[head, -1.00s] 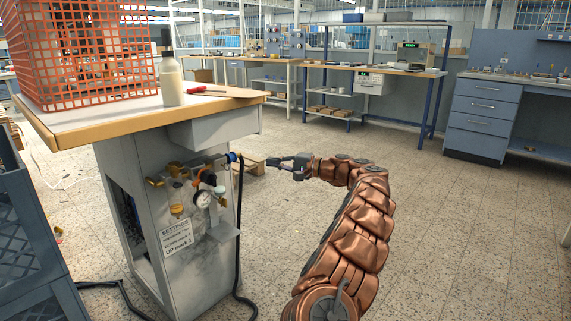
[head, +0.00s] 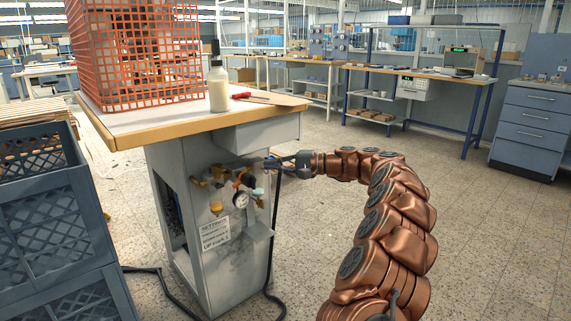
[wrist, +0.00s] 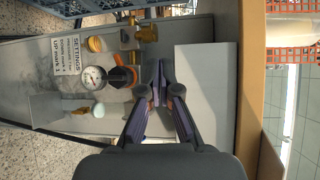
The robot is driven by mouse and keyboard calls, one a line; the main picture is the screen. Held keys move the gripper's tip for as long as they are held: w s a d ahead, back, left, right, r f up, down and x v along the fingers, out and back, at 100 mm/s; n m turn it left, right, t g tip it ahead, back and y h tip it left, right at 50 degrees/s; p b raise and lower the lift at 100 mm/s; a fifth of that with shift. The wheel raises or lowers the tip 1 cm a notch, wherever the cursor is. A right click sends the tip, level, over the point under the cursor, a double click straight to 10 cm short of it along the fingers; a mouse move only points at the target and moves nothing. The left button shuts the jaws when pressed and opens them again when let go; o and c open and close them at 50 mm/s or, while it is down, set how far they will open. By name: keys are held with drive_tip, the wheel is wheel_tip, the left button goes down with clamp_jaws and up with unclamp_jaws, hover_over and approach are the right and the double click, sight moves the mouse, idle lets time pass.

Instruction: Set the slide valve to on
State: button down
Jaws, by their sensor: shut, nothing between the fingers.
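The valve assembly is on the front of the grey cabinet under the bench top, with brass fittings (head: 217,173), an orange-and-black knob (head: 243,179) and a round gauge (head: 240,200). These parts also show in the wrist view, with the gauge (wrist: 93,78) left of the knob (wrist: 123,77). I cannot make out the slide valve for certain; its on or off position does not show. My gripper (head: 272,165) is at the assembly's right end, level with its upper fittings. In the wrist view my gripper's fingers (wrist: 158,84) are together and empty, right of the knob, covering what lies behind them.
A label headed SETTINGS (head: 215,234) is on the cabinet. A black hose (head: 273,240) hangs at its right side. The bench top (head: 200,124) overhangs above, bearing an orange wire basket (head: 140,60) and a bottle (head: 219,88). Grey crates (head: 45,200) stand left. Floor to the right is open.

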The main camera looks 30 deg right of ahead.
drive_tip(key=s+a+r+n+g+p, duration=0.1)
drive_tip(key=s+a+r+g, duration=0.1)
drive_tip(key=a, duration=0.5)
drive_tip(key=shift+r+y, duration=0.15)
drive_tip(key=shift+y, duration=0.25)
